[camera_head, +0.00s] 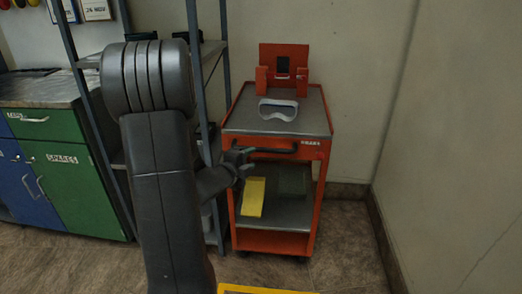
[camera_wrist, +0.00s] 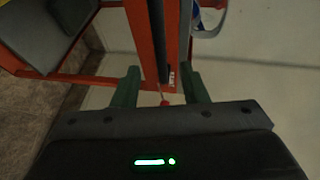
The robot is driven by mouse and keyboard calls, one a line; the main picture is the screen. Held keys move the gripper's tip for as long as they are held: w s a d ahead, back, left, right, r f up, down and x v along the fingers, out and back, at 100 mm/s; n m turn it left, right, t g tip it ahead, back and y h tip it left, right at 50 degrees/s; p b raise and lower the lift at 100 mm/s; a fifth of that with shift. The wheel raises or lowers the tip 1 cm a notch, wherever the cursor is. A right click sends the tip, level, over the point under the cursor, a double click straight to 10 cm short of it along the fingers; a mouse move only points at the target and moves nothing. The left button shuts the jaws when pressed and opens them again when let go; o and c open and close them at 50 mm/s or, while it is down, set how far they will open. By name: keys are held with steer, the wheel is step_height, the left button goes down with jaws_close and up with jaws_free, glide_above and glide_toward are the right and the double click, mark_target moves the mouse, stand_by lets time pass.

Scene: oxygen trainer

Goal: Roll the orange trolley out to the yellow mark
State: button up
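The orange trolley (camera_head: 276,160) stands against the back wall, right of centre in the head view. It has a grey top, a lower shelf and a black handle (camera_head: 272,150) across its front. My gripper (camera_head: 238,158) is in front of the trolley, near the handle's left end. In the wrist view my gripper (camera_wrist: 160,84) has its two green fingers spread apart, with the trolley's orange frame (camera_wrist: 144,40) beyond them. I cannot tell whether it touches the handle. A yellow strip (camera_head: 262,290), possibly the mark, shows on the floor at the bottom edge, mostly cut off.
Goggles (camera_head: 278,109) and an orange stand (camera_head: 283,70) sit on the trolley top; a yellow item (camera_head: 253,197) is on its lower shelf. A grey shelf rack post (camera_head: 194,75) stands close left. The right wall (camera_head: 450,150) is near. Floor shows in front.

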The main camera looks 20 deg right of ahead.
mark_target(263, 151)
steer(key=x, duration=1)
steer(key=shift+w+d+b, duration=0.1)
steer(key=shift+w+b, duration=0.15)
steer(key=shift+b, duration=0.1)
jaws_close()
